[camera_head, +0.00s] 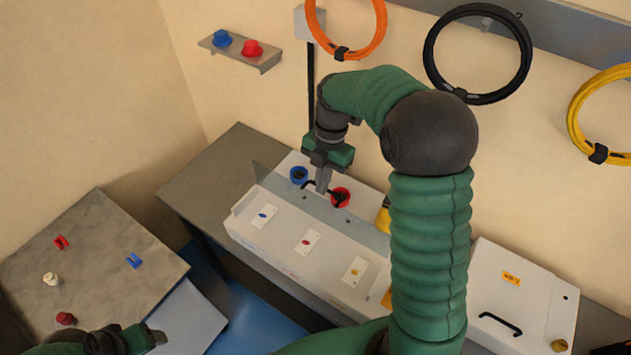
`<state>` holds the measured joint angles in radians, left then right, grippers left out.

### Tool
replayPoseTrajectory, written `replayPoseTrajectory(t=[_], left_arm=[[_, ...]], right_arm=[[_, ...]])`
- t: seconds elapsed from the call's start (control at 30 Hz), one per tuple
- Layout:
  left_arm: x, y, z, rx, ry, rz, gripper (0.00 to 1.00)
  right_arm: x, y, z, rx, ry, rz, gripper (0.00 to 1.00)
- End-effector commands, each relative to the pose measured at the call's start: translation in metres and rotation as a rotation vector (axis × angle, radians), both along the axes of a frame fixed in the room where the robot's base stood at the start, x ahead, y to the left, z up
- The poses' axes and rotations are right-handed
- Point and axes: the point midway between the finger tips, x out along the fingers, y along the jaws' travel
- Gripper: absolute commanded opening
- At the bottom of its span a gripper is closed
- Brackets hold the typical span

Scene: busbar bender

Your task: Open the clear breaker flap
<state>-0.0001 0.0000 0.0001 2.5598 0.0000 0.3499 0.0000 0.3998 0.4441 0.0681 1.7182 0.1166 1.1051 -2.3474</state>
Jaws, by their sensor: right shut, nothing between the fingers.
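The clear breaker flap (272,187) is a see-through strip along the white breaker box (262,236). I cannot tell its exact tilt. My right gripper (322,189) reaches down from above, shut and empty, at a small black handle by the flap. I cannot tell whether the fingertips touch it. A yellow part is mostly hidden behind my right arm. My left gripper (155,338) is low at the left, its fingers unclear.
A grey table (96,262) at left holds small red, blue and white pieces. A white box with a black handle (500,323) stands at right. A wall shelf (240,52) bears blue and red knobs. Orange, black and yellow cable coils hang on the wall.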

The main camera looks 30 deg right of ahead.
Motion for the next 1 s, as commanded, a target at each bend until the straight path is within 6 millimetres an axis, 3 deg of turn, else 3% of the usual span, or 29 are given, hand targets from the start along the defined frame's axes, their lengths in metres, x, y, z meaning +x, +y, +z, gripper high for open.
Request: replayPoseTrajectory(t=[0.4,0.87,1.0], left_arm=[[0.000,0.000,0.006,0.000,0.001,0.000,0.68],[0.000,0.000,0.007,0.000,0.000,0.000,0.68],[0.000,0.000,0.017,0.000,0.000,0.000,0.68]], right_arm=[[0.007,-0.017,-0.005,-0.003,-0.001,0.001,0.00],[0.007,-0.017,-0.005,-0.003,-0.001,0.001,0.00],[0.011,-0.007,0.006,-0.003,-0.002,0.003,0.00]])
